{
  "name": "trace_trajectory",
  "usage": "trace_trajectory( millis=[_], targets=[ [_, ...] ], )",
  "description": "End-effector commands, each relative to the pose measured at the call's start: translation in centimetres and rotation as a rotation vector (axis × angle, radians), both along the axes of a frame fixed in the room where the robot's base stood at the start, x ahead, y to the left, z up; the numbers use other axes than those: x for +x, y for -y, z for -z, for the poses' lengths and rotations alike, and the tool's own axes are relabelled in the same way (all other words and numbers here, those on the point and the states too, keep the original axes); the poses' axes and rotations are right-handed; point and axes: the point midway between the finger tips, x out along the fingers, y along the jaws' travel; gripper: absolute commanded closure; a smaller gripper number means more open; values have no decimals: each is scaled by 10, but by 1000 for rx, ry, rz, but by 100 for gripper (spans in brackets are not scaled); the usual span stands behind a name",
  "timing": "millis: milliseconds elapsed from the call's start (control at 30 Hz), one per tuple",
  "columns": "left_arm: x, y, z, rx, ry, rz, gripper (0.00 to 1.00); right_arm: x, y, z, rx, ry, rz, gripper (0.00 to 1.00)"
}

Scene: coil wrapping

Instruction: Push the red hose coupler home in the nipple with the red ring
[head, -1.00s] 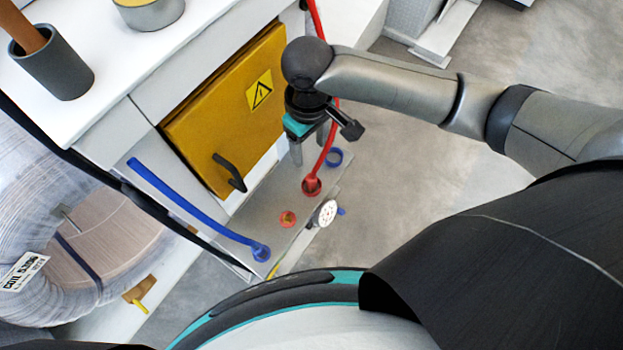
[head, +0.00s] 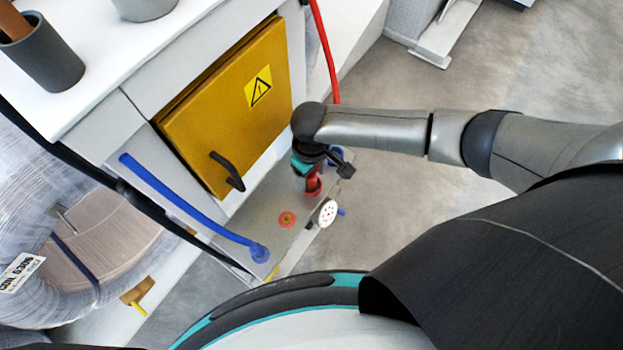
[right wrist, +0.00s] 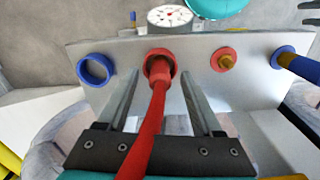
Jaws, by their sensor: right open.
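The red coupler (right wrist: 158,68) sits at a red socket on the grey panel, with its red hose (right wrist: 150,125) running back between my fingers. My right gripper (right wrist: 158,88) is open, one finger on each side of the hose and coupler, with a gap on both sides. In the head view the right gripper (head: 311,183) hangs over the coupler (head: 313,187) and partly hides it. The brass nipple with the red ring (right wrist: 227,60) is bare, right of the coupler in the wrist view; it also shows in the head view (head: 287,219). My left gripper is out of view.
An empty blue ring (right wrist: 97,69) is left of the coupler in the wrist view. A blue hose (head: 190,208) ends at the panel (head: 262,205) beyond the nipple. A round gauge (head: 327,213) stands at the panel's edge. A yellow cabinet door (head: 225,110) is close behind.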

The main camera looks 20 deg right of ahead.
Motion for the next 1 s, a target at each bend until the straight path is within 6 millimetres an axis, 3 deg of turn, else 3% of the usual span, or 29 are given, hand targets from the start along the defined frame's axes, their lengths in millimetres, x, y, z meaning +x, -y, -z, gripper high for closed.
trace_trajectory(
  millis=[267, 867, 1000],
  targets=[
    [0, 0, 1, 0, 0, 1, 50, 0, 0, 4, 0, 1, 0, 33],
    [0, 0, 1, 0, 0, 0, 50, 0, 0, 4, 0, 1, 0, 98],
    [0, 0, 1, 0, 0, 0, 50, 0, 0, 4, 0, 1, 0, 100]
  ],
)
